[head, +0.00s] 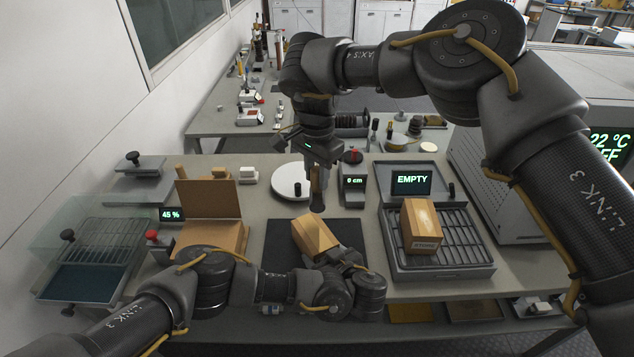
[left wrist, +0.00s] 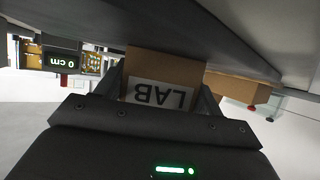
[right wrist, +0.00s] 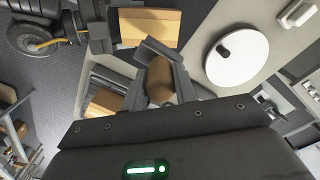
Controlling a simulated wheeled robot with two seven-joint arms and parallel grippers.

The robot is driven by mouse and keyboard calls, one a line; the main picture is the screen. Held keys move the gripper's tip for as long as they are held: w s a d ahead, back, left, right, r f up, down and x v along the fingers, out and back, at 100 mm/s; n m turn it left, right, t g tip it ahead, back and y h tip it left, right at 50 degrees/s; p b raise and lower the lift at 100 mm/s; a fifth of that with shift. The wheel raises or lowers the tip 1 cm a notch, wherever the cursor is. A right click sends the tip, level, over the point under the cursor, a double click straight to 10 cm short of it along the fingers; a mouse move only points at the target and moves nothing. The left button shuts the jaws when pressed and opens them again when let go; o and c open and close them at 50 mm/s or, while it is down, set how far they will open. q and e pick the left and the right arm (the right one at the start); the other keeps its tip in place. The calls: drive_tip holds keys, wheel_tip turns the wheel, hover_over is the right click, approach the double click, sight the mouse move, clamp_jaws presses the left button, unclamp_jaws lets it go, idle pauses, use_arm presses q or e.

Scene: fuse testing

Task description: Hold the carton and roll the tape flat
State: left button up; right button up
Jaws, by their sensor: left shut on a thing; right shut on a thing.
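The brown carton (head: 312,234) sits turned at an angle on the dark mat in the head view, a paler strip on its top that may be the tape. My left gripper (head: 342,260) is shut on the carton from the near side. In the left wrist view the carton (left wrist: 165,68) shows a white "LAB" label between the fingers. My right gripper (head: 318,170) is above and behind the carton, shut on a roller (head: 317,200) with a dark lower end. The right wrist view shows its brown rounded part (right wrist: 160,80) between the fingers. Whether it touches the carton I cannot tell.
An open box (head: 210,215) stands at left. A white round plate (head: 289,182) lies behind the mat (head: 283,240).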

use_arm(q)
drive_tip(key=shift+f, duration=0.15)
use_arm(e)
drive_tip(key=shift+r, duration=0.6)
use_arm(q)
drive_tip(key=o, duration=1.2)
drive_tip(key=shift+w, duration=0.1)
use_arm(e)
drive_tip(key=shift+w+f, duration=0.15)
drive_tip(key=shift+w, duration=0.05)
drive_tip(key=shift+s, duration=0.1)
